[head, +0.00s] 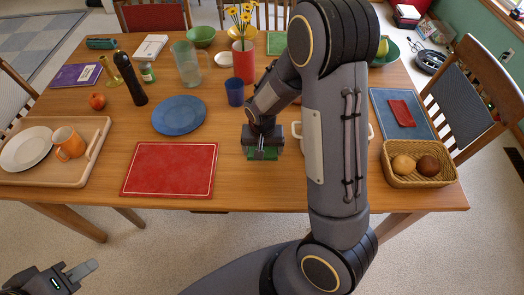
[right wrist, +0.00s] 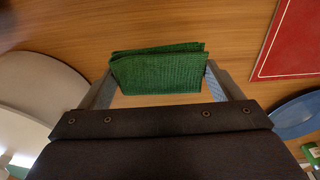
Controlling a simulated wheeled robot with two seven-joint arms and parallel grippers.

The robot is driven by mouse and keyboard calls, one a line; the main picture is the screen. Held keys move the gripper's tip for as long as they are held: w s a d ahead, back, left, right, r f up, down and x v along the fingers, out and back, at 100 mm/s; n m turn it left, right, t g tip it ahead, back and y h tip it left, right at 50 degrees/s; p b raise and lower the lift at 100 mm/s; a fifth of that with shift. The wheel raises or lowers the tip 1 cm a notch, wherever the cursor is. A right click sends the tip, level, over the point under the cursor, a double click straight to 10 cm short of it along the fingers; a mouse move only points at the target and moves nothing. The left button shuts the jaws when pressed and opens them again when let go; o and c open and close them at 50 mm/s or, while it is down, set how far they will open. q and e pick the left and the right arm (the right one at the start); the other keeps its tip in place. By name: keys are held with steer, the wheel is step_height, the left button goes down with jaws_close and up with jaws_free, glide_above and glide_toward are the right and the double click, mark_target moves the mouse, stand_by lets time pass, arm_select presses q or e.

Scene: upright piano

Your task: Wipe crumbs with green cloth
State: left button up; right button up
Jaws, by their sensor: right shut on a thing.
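The green cloth (right wrist: 158,72) is folded and sits between the fingers of my right gripper (head: 263,152), which is shut on it. In the head view the cloth (head: 262,154) shows under the fingers, at or just above the wooden table (head: 185,219); I cannot tell if it touches. It is right of the red placemat (head: 170,169). My left gripper (head: 76,275) is low at the left, off the table, with its fingers apart and nothing between them. I cannot make out any crumbs; my right arm hides part of the tabletop.
A blue plate (head: 179,115), a blue cup (head: 235,92) and a red vase (head: 243,62) stand near the cloth. A pot (head: 296,131) is partly behind my arm. A bread basket (head: 418,179) is at right, a wooden tray (head: 90,163) at left. Bare wood lies around the placemat.

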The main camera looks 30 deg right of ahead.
steer(key=shift+r+p, duration=0.65)
steer(key=shift+r, duration=0.6)
